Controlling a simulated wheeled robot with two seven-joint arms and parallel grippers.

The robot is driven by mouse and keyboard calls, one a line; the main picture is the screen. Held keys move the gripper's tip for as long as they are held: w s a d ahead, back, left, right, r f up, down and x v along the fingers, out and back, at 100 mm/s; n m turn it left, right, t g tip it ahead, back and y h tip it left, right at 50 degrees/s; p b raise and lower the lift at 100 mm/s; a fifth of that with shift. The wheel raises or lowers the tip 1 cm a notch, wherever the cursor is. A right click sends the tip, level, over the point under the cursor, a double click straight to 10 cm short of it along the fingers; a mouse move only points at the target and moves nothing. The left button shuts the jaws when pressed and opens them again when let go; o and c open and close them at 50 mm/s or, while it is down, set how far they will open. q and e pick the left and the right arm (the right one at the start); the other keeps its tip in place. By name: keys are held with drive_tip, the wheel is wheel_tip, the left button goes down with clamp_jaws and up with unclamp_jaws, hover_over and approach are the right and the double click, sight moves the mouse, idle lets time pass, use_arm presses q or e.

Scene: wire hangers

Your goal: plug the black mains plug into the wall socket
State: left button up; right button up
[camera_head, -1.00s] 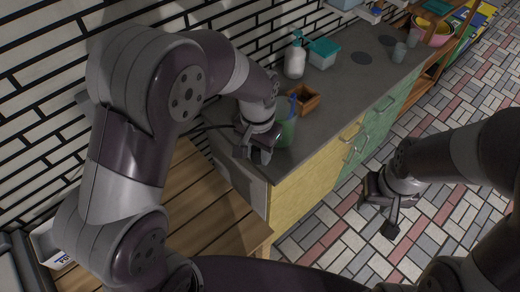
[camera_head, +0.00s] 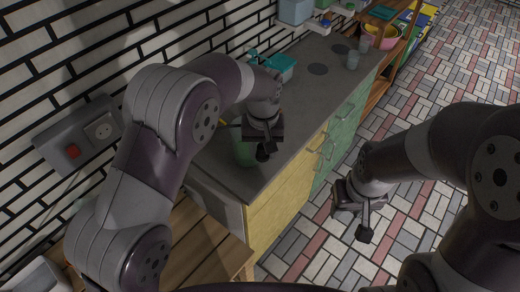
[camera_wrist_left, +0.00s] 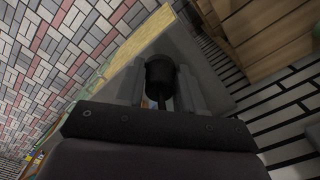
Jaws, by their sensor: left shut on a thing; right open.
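My left gripper (camera_head: 264,146) is shut on the black mains plug (camera_wrist_left: 160,72), which sits between the two fingers in the left wrist view. The plug also shows as a dark piece under the gripper in the head view (camera_head: 263,155). This gripper is above the counter, well to the right of the socket and apart from it. My right gripper (camera_head: 362,214) is open and empty over the tiled floor.
The grey counter (camera_head: 318,88) has yellow and green fronts. A slatted wooden table (camera_head: 205,240) is below the socket.

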use_arm(q)
drive_tip(key=shift+s+a+f+m, duration=0.1)
drive_tip(key=shift+a+f+m, duration=0.1)
drive_tip(key=shift+f+m, duration=0.4)
drive_tip(key=s+a+f+m, duration=0.1)
drive_tip(key=f+m, duration=0.3)
drive_tip(key=m, duration=0.4)
drive_tip(key=s+a+f+m, duration=0.1)
drive_tip(key=f+m, duration=0.3)
drive_tip(key=m, duration=0.4)
drive_tip(key=shift+s+a, duration=0.25)
drive_tip(key=shift+a, duration=0.65)
drive_tip(key=a+f+n, duration=0.3)
drive_tip(key=a+n, duration=1.1)
drive_tip(key=n, duration=0.3)
drive_tip(key=shift+w+a+f, duration=0.35)
drive_tip(key=shift+w, duration=0.1)
